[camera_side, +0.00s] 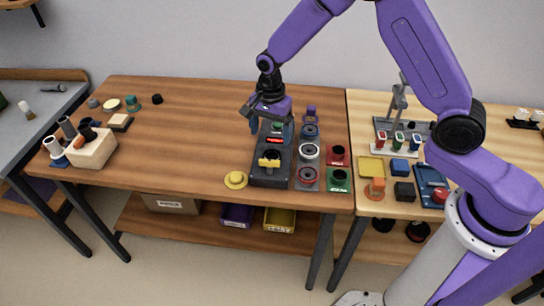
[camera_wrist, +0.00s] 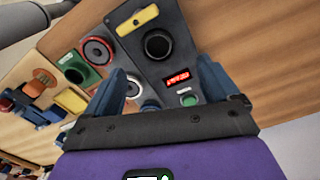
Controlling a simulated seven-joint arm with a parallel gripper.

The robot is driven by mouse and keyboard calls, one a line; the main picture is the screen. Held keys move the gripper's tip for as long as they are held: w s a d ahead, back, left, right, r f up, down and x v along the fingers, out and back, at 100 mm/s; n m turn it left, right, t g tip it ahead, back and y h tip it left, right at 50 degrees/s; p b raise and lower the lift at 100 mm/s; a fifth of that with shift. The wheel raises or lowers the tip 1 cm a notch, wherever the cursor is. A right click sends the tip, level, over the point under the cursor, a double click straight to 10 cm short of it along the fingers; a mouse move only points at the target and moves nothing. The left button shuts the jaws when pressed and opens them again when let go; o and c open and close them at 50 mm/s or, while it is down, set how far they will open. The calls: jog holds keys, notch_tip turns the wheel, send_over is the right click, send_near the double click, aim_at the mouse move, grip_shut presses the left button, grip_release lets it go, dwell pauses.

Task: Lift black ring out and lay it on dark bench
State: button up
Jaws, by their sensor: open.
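A round black ring (camera_side: 271,156) sits in the top of a dark grey test box on the brown wooden table. It also shows in the wrist view (camera_wrist: 157,44), beside a yellow bar (camera_wrist: 137,19). The test box (camera_wrist: 188,35) has a lit red display (camera_wrist: 177,79) and a green button (camera_wrist: 188,100). My gripper (camera_side: 271,128) is over the back end of the box, near the display, apart from the ring. In the wrist view its blue fingers (camera_wrist: 163,85) are spread, with nothing held between them. A grey-topped bench (camera_side: 30,104) stands at the far left.
A grey strip beside the box holds a blue ring (camera_side: 310,131), a white ring (camera_side: 309,152) and a red ring (camera_side: 306,174). Red (camera_side: 337,155) and green (camera_side: 339,180) trays stand right of it. A yellow piece (camera_side: 236,180) lies front left. The table's middle is clear.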

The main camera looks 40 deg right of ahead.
aim_at(272, 151)
jog(key=shift+s+d+f, duration=0.1)
jog(key=shift+f, duration=3.8)
jog(key=c, duration=1.1)
jog(key=shift+r, duration=0.2)
